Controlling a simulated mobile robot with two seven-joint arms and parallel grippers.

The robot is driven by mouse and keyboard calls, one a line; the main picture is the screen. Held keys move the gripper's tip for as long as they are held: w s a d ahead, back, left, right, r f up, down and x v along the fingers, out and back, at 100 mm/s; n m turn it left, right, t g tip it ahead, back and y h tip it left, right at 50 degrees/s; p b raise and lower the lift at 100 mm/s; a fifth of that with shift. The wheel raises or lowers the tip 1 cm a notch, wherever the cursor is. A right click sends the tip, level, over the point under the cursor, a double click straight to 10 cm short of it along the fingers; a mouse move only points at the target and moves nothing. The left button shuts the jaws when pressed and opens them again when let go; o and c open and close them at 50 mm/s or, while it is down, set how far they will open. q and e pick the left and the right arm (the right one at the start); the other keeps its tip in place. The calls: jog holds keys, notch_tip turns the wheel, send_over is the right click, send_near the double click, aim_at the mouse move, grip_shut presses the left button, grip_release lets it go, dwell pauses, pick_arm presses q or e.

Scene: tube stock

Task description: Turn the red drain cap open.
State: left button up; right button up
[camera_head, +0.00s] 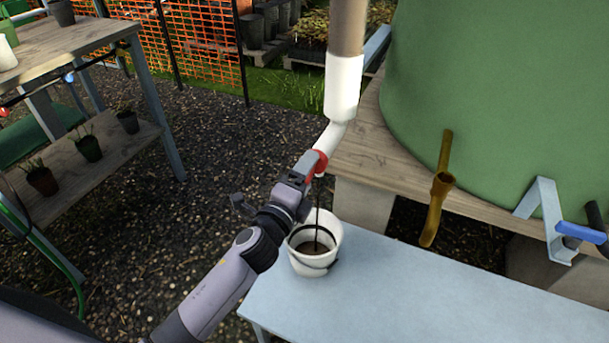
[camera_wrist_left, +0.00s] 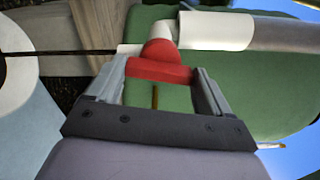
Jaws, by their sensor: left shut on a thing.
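The red drain cap (camera_head: 320,161) sits at the lower end of the white downpipe elbow (camera_head: 333,134). My left gripper (camera_head: 312,163) is shut on the cap, and the left wrist view shows the red cap (camera_wrist_left: 160,70) between the two fingers (camera_wrist_left: 158,82). A thin dark stream (camera_head: 317,200) runs down from the cap. A white bucket (camera_head: 308,268) stands below on the light blue bench, with dark liquid inside. Part of the cap is hidden by the gripper in the head view. My right gripper is not in view.
A large green tank (camera_head: 480,90) stands on a wooden platform at the right, with a brass tap (camera_head: 443,185) in front. The light blue bench (camera_head: 400,300) is clear right of the bucket. A potting table (camera_head: 60,45) is at the left.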

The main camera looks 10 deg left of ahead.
pick_arm(q)
jog(key=o, duration=0.9)
jog(key=shift+o, duration=0.2)
jog(key=shift+s, duration=0.15)
jog(key=s+a, duration=0.1)
jog(key=s, duration=0.5)
jog(key=shift+s+a, duration=0.2)
jog(key=shift+s, duration=0.2)
jog(key=s+a+f+n+g+y, duration=0.1)
jog(key=s+a+f+n+g, duration=0.25)
jog(key=s+f+n, duration=0.5)
jog(key=s+a+f+n+g, duration=0.2)
jog(key=s+f+n+g, duration=0.3)
jog(key=s+n, duration=0.5)
notch_tip(320, 180, up, 9)
jog(key=n+t+p, duration=0.1)
jog(key=p, duration=1.2)
jog(key=shift+s+a, duration=0.3)
jog(key=shift+a, duration=0.15)
